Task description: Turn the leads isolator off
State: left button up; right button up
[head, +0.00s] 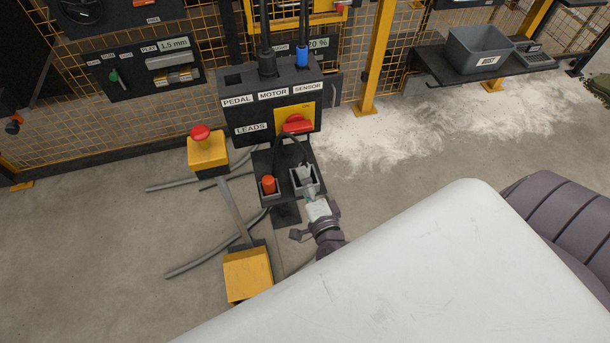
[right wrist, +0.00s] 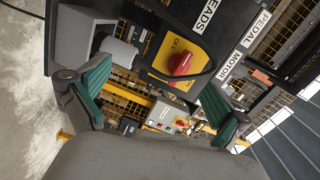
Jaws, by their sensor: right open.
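The leads isolator is a red rotary handle (head: 297,124) on a yellow plate (head: 282,113), on the front of a black box labelled PEDAL, MOTOR, SENSOR and LEADS. In the right wrist view the red handle (right wrist: 181,64) is close ahead on its yellow plate (right wrist: 160,58), and an ON mark is readable. Which mark the handle points to is unclear. My left gripper is not in view.
A small shelf below the isolator holds a red button (head: 269,185) and a grey holder (head: 306,178) with a dark cable looping above.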

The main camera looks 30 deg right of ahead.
jog(key=s+a+f+n+g+y+p, duration=0.1)
jog(key=s+a+f+n+g+y, duration=0.1)
jog(key=f, duration=0.7)
jog(key=s+a+f+n+g+y+p, duration=0.1)
jog(key=s+a+f+n+g+y, duration=0.1)
jog(key=s+f+n, duration=0.5)
jog(key=shift+s+a+f+n+g, duration=0.2)
jog(key=shift+a+f+n+g, duration=0.45)
jog(key=shift+f+g, duration=0.55)
jog(key=shift+f, duration=0.1)
